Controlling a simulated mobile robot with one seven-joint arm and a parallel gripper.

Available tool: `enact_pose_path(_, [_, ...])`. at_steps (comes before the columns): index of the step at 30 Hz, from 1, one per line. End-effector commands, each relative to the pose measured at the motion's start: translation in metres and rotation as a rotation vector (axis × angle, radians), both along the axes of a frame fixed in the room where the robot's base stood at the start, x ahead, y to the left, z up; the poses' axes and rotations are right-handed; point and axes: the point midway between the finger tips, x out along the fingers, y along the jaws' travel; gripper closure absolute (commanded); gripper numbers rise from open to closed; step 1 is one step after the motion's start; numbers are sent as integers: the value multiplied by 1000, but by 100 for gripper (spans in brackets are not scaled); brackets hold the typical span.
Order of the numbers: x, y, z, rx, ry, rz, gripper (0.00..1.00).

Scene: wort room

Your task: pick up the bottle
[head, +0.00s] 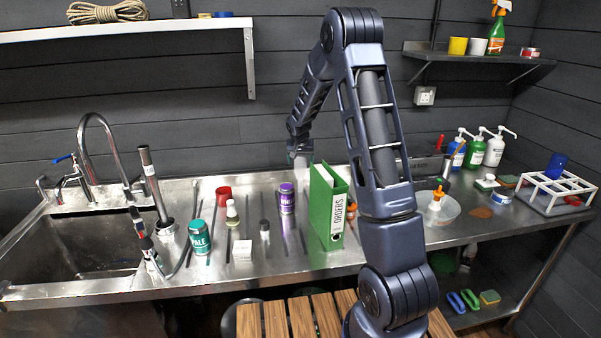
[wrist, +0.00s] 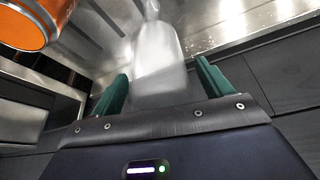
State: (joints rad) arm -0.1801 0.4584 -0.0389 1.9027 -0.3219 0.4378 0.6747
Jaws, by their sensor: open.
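A translucent, whitish bottle (wrist: 158,55) with a narrow neck shows in the wrist view, its neck toward the top edge. My gripper (wrist: 162,72) is open, with one green finger on each side of the bottle in the picture. A gap shows between each finger and the bottle, and I see no contact. In the head view my gripper (head: 300,150) is over the back of the steel counter, behind the green binder (head: 328,206). I cannot clearly make out the bottle there.
An orange cylindrical thing (wrist: 32,22) is close at upper left in the wrist view. On the counter (head: 210,268) stand a purple can (head: 286,198), a teal can (head: 199,237) and small bottles. The sink (head: 85,252) is left. Pump bottles (head: 475,150) and a white rack (head: 553,192) stand right.

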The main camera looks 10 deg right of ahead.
Motion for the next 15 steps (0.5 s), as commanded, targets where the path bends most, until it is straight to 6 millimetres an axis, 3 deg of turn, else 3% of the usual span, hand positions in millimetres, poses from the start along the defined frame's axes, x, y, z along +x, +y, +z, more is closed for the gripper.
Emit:
enact_pose_path(8, [2,0,-4,0,-1,0,23])
enact_pose_path(15, [2,0,-4,0,0,0,71])
